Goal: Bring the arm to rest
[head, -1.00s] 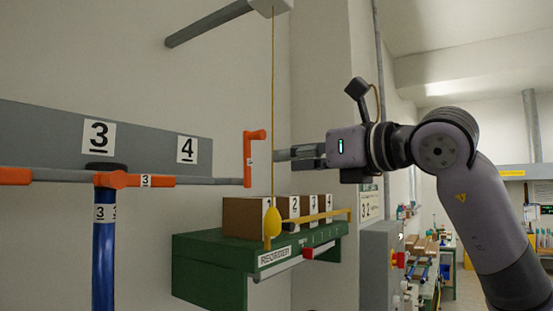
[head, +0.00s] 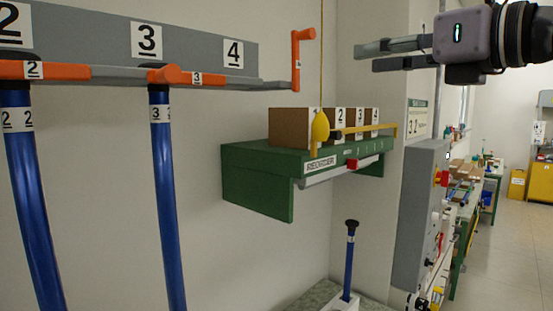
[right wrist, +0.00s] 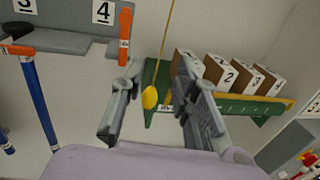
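My right gripper (head: 364,57) is at the upper right of the head view, its fingers pointing left. In the right wrist view the right gripper (right wrist: 158,72) is open, with a clear gap between its fingers and nothing held. An upright orange handle (head: 297,60) at the end of the grey bar lies left of the fingertips, apart from them. My left gripper is not in view.
A green shelf (head: 258,190) bears several numbered brown boxes (head: 292,128). A yellow pull knob (head: 320,126) hangs on a cord before it. Blue rods (head: 166,200) hang from the numbered rail at left. A grey cabinet (head: 415,215) stands at right.

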